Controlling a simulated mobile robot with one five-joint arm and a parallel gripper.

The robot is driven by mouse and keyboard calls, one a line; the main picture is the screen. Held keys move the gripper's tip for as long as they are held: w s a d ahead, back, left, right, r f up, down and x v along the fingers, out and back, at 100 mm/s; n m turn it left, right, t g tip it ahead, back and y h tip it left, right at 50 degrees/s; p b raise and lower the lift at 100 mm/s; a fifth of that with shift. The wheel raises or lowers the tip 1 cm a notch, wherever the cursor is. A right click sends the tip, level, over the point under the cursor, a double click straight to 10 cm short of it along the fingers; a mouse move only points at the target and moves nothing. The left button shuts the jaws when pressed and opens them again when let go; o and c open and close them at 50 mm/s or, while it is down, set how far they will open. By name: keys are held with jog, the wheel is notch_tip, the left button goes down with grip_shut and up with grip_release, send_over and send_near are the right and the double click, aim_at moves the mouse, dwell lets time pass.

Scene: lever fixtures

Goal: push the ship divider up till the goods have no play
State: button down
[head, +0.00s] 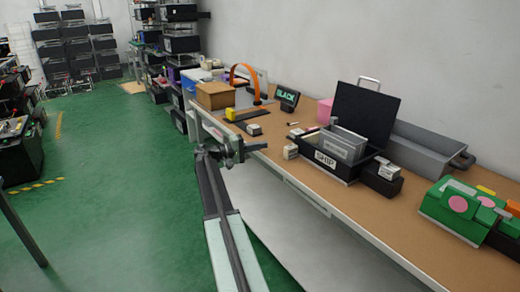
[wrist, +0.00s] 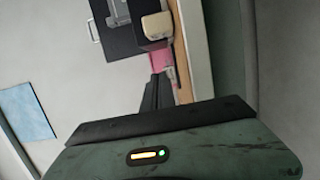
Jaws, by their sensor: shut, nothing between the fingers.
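The black box labelled SHIP (head: 322,161) stands on the brown bench top, its dark lid raised at the back. Grey upright panels (head: 345,146) stand inside it; I cannot tell which is the divider and which are goods, or how much play they have. My gripper (head: 262,146) is at the bench's front edge, left of the SHIP box and apart from it. Its dark fingers (wrist: 155,92) are shut and empty in the wrist view. The wrist view also shows a dark lid or box at the top, too partial to identify surely.
A small black box (head: 381,177) stands right of the SHIP box, and a small pale box (head: 290,152) left of it. A grey tray (head: 425,150) lies behind. Green blocks (head: 455,208) are farther right.

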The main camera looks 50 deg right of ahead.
aim_at(284, 150)
jog(key=x, duration=0.6)
jog(key=s, duration=0.1)
jog(key=s+a, duration=0.1)
jog(key=s, duration=0.1)
jog(key=shift+s, duration=0.4)
jog(key=s+a, duration=0.1)
jog(key=s, duration=0.4)
jog(key=s+a, duration=0.1)
jog(key=s, duration=0.1)
jog(key=shift+s+a, duration=0.15)
jog(key=shift+a, duration=0.15)
jog(key=w, duration=0.5)
jog(key=shift+d, duration=0.35)
jog(key=v, duration=0.9)
jog(key=shift+s, duration=0.25)
